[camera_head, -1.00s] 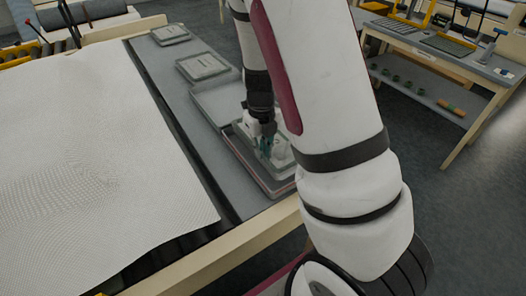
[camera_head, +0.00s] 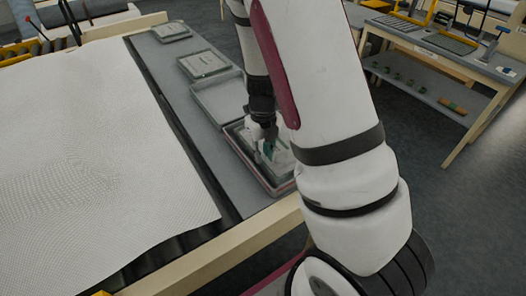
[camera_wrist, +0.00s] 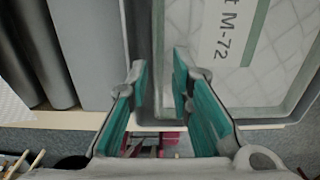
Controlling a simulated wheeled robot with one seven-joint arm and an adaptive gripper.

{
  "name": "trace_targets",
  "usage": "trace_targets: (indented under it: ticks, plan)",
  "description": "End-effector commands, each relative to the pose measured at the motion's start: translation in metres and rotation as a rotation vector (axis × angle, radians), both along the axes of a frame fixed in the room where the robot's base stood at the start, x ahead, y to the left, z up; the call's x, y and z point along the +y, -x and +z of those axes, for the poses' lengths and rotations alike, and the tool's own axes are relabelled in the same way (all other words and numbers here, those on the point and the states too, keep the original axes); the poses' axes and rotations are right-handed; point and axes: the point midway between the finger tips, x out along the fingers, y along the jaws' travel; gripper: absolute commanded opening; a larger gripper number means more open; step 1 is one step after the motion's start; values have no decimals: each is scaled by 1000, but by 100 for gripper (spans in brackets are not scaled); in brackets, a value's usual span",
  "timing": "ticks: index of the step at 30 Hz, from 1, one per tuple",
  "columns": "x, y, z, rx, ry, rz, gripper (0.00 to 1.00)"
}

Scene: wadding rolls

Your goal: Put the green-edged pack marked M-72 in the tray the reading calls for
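The pack (camera_wrist: 232,50) is pale and quilted, with a green stripe and a label whose readable end is "M-72". It lies inside a grey tray (camera_wrist: 296,108) in the wrist view. In the head view the pack (camera_head: 282,158) shows in the nearest tray (camera_head: 245,158) of the row, partly hidden by my arm. My gripper (camera_wrist: 160,72) has teal finger pads standing apart, with no pack clamped between them. It is at the pack's left side in the wrist view; contact cannot be told. In the head view my gripper (camera_head: 268,143) is low over that tray.
Another grey tray (camera_head: 220,100), apparently empty, lies just behind. Two further trays (camera_head: 205,66) (camera_head: 172,32) lie farther back on the grey strip. A large white quilted sheet (camera_head: 90,150) covers the table at left. A separate bench (camera_head: 430,50) stands at right.

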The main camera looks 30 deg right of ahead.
Motion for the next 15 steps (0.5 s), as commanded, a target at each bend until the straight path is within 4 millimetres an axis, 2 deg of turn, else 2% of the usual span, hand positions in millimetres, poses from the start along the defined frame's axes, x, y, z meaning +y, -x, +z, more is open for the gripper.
trace_targets:
  ticks: [10, 15]
  plan:
    - [0, 0, 2, -1, 0, 0, 30]
    - [1, -1, 20, -5, 1, 3, 30]
